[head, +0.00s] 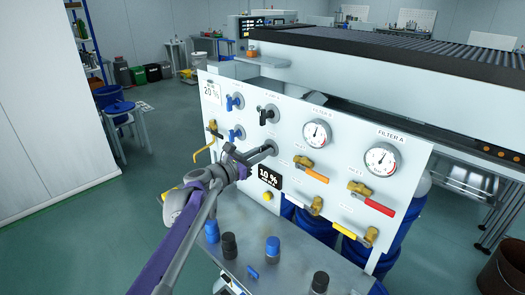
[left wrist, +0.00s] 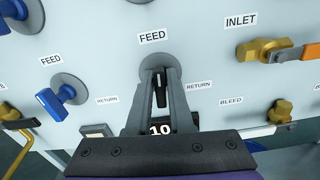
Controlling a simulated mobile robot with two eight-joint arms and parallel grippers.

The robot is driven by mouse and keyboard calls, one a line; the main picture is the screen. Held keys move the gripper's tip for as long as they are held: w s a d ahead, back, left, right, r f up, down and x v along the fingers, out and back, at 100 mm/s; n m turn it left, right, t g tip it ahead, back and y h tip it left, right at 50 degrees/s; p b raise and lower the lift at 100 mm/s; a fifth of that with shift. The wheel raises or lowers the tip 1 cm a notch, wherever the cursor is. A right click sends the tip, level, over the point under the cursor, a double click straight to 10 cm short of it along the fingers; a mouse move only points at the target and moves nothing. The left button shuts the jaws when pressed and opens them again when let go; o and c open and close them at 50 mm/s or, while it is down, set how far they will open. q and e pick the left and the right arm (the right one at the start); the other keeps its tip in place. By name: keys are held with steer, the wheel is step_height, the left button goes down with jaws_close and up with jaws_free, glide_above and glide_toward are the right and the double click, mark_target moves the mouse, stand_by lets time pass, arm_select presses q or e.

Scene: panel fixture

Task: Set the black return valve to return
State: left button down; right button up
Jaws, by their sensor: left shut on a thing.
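The black valve (left wrist: 161,90) on the panel's lower row has a FEED label (left wrist: 153,37) above it and a RETURN label (left wrist: 198,86) to its lower right. Its black handle stands roughly upright in the left wrist view, in line with FEED. My left gripper (head: 262,152) is shut on this handle, with a finger on each side (left wrist: 160,80). In the head view the gripper hides most of the valve. Another black valve (head: 266,115) sits above it on the white panel (head: 345,195). My right gripper is not in view.
Blue valves (head: 237,133) are left of the black ones. Gauges (head: 317,133) and brass valves with orange, red and yellow handles (head: 371,200) are to the right. A display (head: 269,178) and yellow button (head: 267,196) sit below. Blue and black knobs (head: 273,248) stand on the grey shelf.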

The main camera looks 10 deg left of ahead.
arm_select(q)
steer(key=m+p, duration=0.2)
steer(key=m, duration=0.2)
steer(key=shift+d, duration=0.1)
steer(key=m+p, duration=0.2)
steer(key=m, duration=0.2)
steer(key=shift+s+m, duration=0.1)
steer(key=shift+m, duration=0.3)
steer(key=m+p, duration=0.2)
steer(key=m, duration=0.2)
steer(key=shift+d, duration=0.1)
steer(key=shift+f+m+p, duration=0.2)
steer(key=shift+m+p, duration=0.8)
steer(key=shift+m, duration=1)
steer(key=c, duration=0.9)
jaws_free()
steer(key=shift+s, duration=0.1)
